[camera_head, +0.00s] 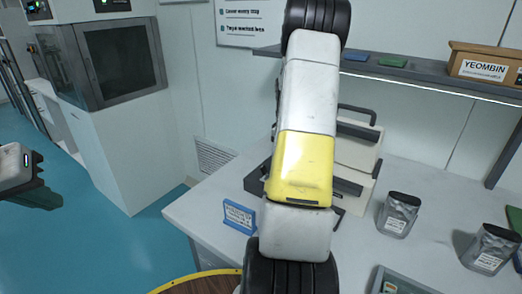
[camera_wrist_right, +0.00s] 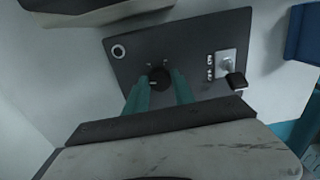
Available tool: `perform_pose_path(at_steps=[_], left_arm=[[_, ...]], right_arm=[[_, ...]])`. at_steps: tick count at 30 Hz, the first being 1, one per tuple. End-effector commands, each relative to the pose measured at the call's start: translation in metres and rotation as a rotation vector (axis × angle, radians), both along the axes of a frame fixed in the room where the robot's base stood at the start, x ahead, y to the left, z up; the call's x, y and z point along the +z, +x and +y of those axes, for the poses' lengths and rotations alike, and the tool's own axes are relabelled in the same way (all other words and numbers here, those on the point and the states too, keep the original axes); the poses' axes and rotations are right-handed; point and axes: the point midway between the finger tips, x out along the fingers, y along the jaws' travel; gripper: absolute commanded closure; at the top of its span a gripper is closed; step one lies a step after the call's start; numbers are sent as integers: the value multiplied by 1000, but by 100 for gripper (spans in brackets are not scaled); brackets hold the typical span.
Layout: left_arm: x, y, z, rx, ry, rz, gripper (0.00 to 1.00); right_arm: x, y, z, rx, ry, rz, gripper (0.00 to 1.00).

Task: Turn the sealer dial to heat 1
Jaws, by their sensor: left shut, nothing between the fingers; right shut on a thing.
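The sealer (camera_head: 357,152) is a pale beige machine with a dark handle on the bench, partly hidden behind my right arm in the head view. In the right wrist view its dark control panel (camera_wrist_right: 205,40) shows a round black dial (camera_wrist_right: 160,76) with small marks around it. My right gripper (camera_wrist_right: 158,90) has its two teal fingers on either side of the dial, shut on it. The number the dial points to is too small to read. My left gripper (camera_head: 40,194) is shut and empty at the left edge of the head view, over the floor, away from the bench.
A blue sign (camera_head: 239,217) stands at the bench's front left. On the panel, a switch with a black knob (camera_wrist_right: 235,80) sits right of the dial.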

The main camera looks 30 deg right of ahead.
Motion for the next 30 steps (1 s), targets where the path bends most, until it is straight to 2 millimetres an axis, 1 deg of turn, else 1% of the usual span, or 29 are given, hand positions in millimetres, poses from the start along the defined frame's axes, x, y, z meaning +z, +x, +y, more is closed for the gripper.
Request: perform_pose_path(at_steps=[6,12,28,29,30], left_arm=[[0,0,0,0,0,0,100],[0,0,0,0,0,0,100],[0,0,0,0,0,0,100],[0,0,0,0,0,0,100],[0,0,0,0,0,0,100]], right_arm=[[1,1,-1,114,-2,-5,100],[1,1,-1,172,-3,-4,100],[1,1,-1,192,-2,-4,100],[1,1,-1,192,-2,-4,64],[1,1,-1,192,-2,-4,56]])
